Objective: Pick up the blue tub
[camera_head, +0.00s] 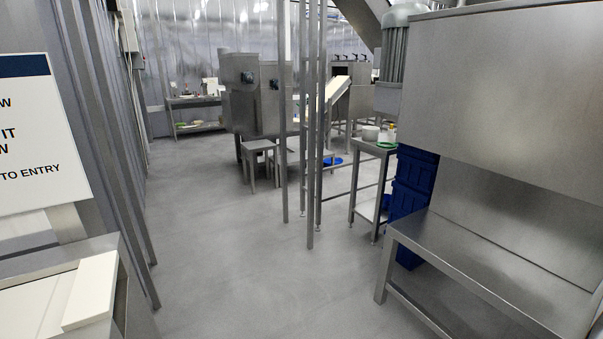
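A stack of dark blue tubs (408,205) stands on the floor at the right, partly hidden behind a steel bench. A small, flat blue item (332,162) lies farther back near the steel posts. It is too small to tell whether it is a tub. Neither of my grippers is in view.
A steel bench (470,265) fills the lower right, beside a large steel machine (500,90). Upright steel posts (312,120) stand mid-view. A small steel table (374,149) holds white and green items. The grey floor (235,235) is clear at centre-left.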

